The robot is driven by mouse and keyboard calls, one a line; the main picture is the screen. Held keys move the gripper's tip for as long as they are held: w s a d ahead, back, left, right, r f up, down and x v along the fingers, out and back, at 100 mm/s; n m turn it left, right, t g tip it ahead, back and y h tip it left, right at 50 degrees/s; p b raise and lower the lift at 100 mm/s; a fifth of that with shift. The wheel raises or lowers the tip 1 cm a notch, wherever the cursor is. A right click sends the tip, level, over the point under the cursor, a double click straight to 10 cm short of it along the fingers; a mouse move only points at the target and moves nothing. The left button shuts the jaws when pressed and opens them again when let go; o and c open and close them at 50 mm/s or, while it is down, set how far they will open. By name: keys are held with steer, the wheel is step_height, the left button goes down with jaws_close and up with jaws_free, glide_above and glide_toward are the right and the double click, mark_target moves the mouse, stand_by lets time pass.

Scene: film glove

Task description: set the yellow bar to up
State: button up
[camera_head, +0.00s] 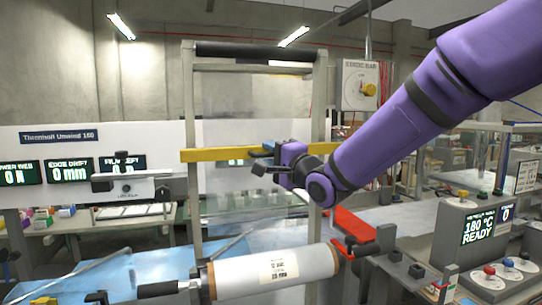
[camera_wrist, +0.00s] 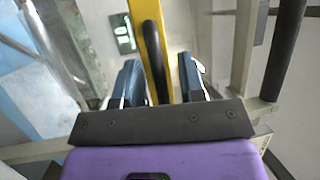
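The yellow bar (camera_head: 215,155) runs nearly level across the metal frame at mid height in the head view. My gripper (camera_head: 262,158) is at the bar's middle, with my purple arm reaching in from the right. The fingers stand apart with gaps to either side of the bar and handle. Whether the handle is fully inside the fingers is unclear.
The upright metal frame (camera_head: 193,200) has a black padded top bar (camera_head: 255,51) above the yellow bar. A film roll (camera_head: 275,270) lies below, near a red part (camera_head: 350,225). A dial box (camera_head: 360,85) hangs behind. A control panel (camera_head: 480,228) reading READY stands at right.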

jaws_close()
step_height(320, 180, up, 11)
steer(key=shift+f, duration=0.15)
stand_by(0.4)
steer(key=shift+c, duration=0.6)
jaws_free()
steer(key=shift+o, duration=0.6)
steer(key=shift+f, duration=0.1)
steer(key=v, duration=1)
steer(key=shift+s+d, duration=0.25)
steer(key=shift+s, duration=0.05)
